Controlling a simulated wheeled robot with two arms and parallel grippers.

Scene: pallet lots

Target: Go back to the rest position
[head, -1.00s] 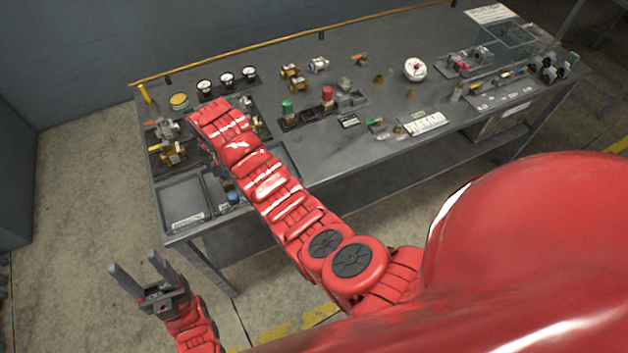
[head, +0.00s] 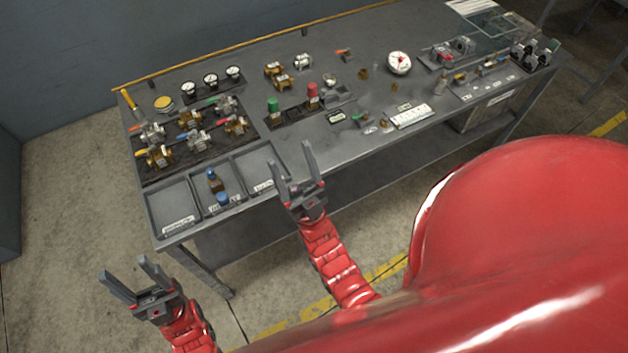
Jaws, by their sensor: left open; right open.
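My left gripper (head: 128,280) is at the lower left of the head view, over the floor in front of the bench, open and empty. My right gripper (head: 292,172) is open and empty, its fingers pointing up the picture, and it overlaps the front edge of the grey workbench (head: 340,150) in the view. I cannot tell its exact height against the bench top. Both arms are apart from each other and nothing is in either gripper.
Three shallow trays stand at the bench's front left; the middle tray (head: 206,200) holds two small blue-topped items (head: 213,181). Behind them is a dark board (head: 180,162) with several valves. Gauges, a green and a red button, and a round white dial (head: 399,62) stand further along.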

